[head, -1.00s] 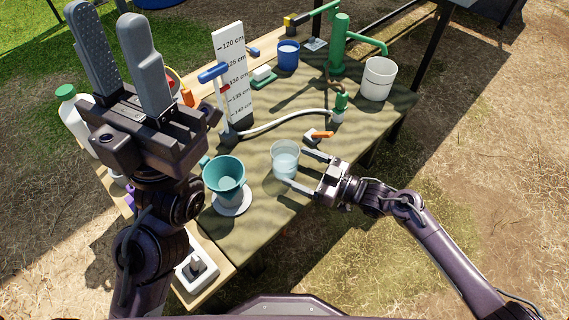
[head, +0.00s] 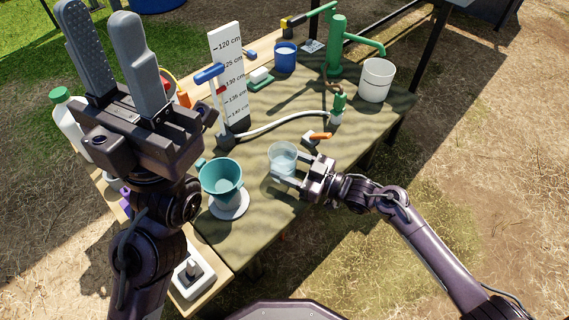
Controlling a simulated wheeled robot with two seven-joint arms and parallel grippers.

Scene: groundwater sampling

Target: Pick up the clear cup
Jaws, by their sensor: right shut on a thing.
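The clear cup (head: 282,157) stands near the front edge of the table, with what looks like pale liquid inside. My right gripper (head: 288,172) comes in from the right, its fingers on either side of the cup and shut on it. The cup is upright; I cannot tell any gap between it and the table. My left gripper (head: 100,50) is raised high at the left, close to the camera, fingers pointing up and apart, with nothing between them.
A teal cup (head: 221,178) on a white disc is left of the clear cup. A white bucket (head: 376,80), green pump (head: 338,45), blue cup (head: 285,57), hose (head: 285,122), orange-handled valve (head: 318,137) and depth scale board (head: 229,75) stand further back. A white bottle (head: 72,125) is at left.

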